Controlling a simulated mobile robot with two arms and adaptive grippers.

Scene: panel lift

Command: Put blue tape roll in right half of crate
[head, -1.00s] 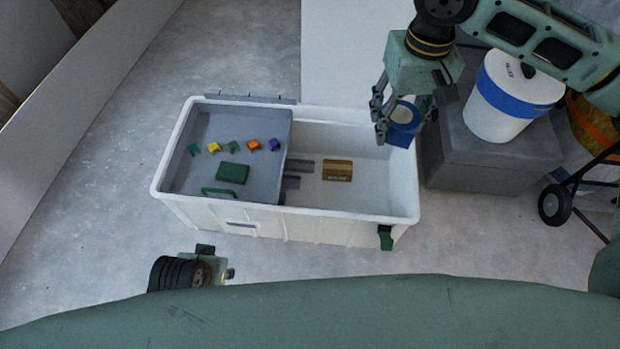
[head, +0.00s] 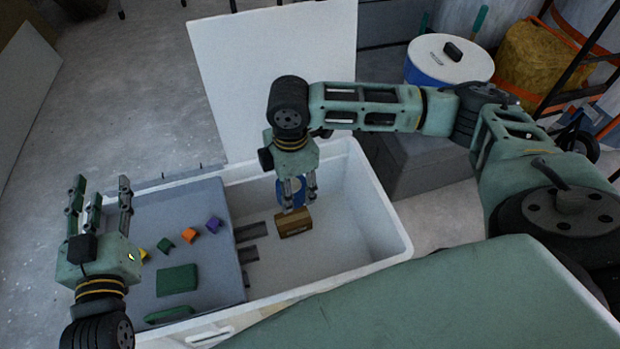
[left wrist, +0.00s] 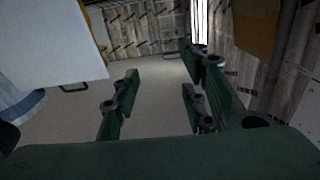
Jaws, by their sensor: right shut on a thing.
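The blue tape roll (head: 288,191) is in my right gripper (head: 299,190), inside the right half of the white crate (head: 385,222). The gripper points down and is shut on the roll, partly hiding it. Whether the roll touches the crate floor I cannot tell. A brown box (head: 294,222) lies on the floor of that half, just in front of the roll. My left gripper (head: 99,192) is open and empty, pointing up by the crate's left side. Its spread fingers also show in the left wrist view (left wrist: 160,95).
A grey panel (head: 205,262) covers the crate's left half and bears several small coloured blocks and a green box (head: 177,280). A white board (head: 280,75) stands behind the crate. A grey case (head: 425,160) and a white-blue bucket (head: 449,60) stand to the right.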

